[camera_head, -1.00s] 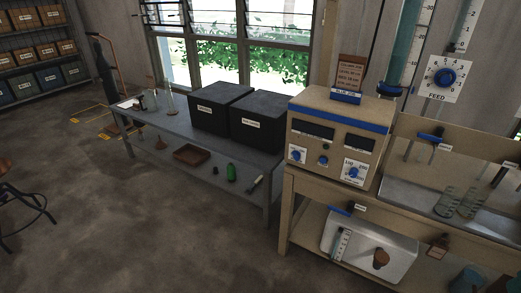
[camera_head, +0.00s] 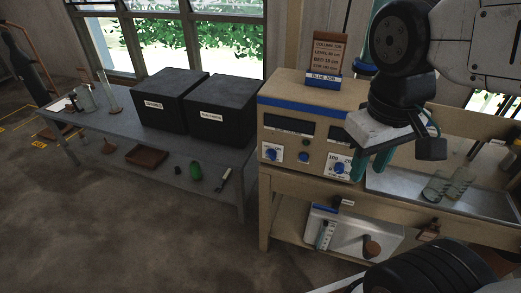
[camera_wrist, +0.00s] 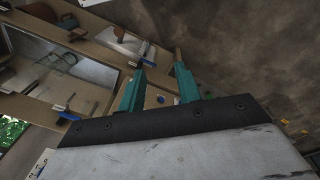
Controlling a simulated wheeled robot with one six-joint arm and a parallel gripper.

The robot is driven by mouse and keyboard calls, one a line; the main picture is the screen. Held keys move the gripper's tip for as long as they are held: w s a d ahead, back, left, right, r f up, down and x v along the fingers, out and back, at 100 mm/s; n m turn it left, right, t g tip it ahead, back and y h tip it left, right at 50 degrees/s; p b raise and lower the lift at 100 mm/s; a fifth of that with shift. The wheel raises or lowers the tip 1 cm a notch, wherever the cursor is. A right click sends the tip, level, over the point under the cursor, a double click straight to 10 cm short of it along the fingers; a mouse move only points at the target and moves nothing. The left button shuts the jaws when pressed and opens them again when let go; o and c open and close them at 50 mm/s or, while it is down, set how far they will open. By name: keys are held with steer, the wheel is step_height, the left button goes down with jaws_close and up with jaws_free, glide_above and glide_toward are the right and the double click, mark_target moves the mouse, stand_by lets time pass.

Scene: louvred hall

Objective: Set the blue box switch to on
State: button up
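The tan instrument box with a blue stripe (camera_head: 285,108) stands on the tan bench in the head view. Its front has two dark displays, a blue left knob (camera_head: 271,154), a small blue control (camera_head: 303,157) and a blue right dial (camera_head: 338,168) on a white plate. I cannot read which position the switch is in. My gripper (camera_head: 369,172) hangs at the box's right front, its teal fingers apart and empty, hiding part of the front. In the wrist view my gripper (camera_wrist: 160,69) is open, with tan surface and a blue spot between the fingers.
A card stand (camera_head: 327,60) sits on the box. A tray with glass beakers (camera_head: 458,182) lies to its right. A white unit with a lever (camera_head: 352,232) is on the shelf below. Two black bins (camera_head: 220,108) stand on the grey table at left. Open floor lies in front.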

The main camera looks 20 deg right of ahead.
steer(key=w+d+f+n+h, duration=0.2)
steer(key=w+f+n+h, duration=0.3)
steer(key=w+n+h, duration=0.3)
steer(key=w+d+f+n+h, duration=0.3)
steer(key=w+f+n+h, duration=0.25)
steer(key=w+n, duration=0.4)
steer(key=n+t+y, duration=0.4)
steer(key=n+t, duration=1)
steer(key=n, duration=0.6)
glide_toward(270, 157)
steer(key=shift+m, duration=0.25)
steer(key=shift+x, duration=4.8)
jaws_close()
